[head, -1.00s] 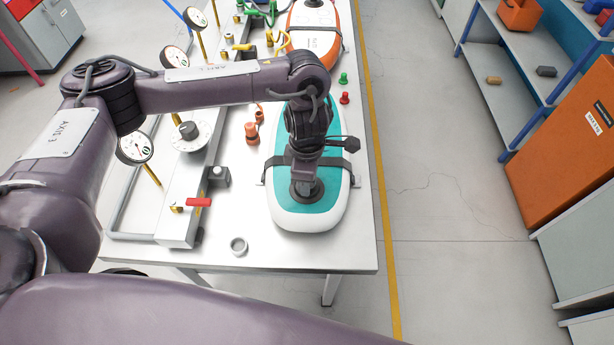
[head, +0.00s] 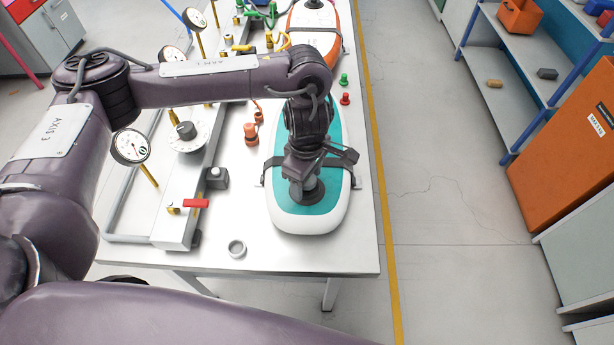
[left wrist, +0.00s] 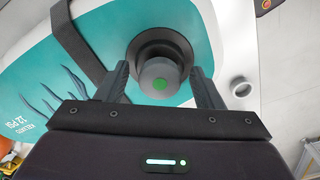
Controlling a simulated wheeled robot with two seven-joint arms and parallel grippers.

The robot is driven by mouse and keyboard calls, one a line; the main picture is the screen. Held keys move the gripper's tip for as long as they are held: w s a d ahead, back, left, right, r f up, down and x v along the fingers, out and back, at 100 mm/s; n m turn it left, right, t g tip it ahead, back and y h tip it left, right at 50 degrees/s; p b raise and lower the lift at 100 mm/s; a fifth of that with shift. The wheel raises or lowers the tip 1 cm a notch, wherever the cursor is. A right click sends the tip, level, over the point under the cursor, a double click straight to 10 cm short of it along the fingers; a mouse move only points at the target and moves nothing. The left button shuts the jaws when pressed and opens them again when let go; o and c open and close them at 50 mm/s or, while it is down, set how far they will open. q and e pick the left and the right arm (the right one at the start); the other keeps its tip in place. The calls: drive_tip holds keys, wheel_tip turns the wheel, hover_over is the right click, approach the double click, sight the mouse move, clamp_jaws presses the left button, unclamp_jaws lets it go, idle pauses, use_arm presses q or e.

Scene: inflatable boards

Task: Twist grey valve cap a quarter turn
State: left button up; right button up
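The grey valve cap (left wrist: 160,80) has a green dot on top and sits in a dark round valve base (left wrist: 150,50) on the teal and white board (head: 318,222). In the left wrist view my left gripper (left wrist: 159,72) has one finger on each side of the cap, with a visible gap on both sides, so it looks open. In the head view the left gripper (head: 304,182) points down over the valve at the board's near end and hides most of the cap. My right gripper is not in view.
A black strap (head: 340,160) crosses the board. A loose grey ring (head: 237,248) lies on the table (head: 330,262) at the near edge. A rail with a red lever (head: 196,203) and gauges (head: 131,147) runs along the left.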

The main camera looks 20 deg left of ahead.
use_arm(q)
drive_tip(key=shift+r, duration=3.9)
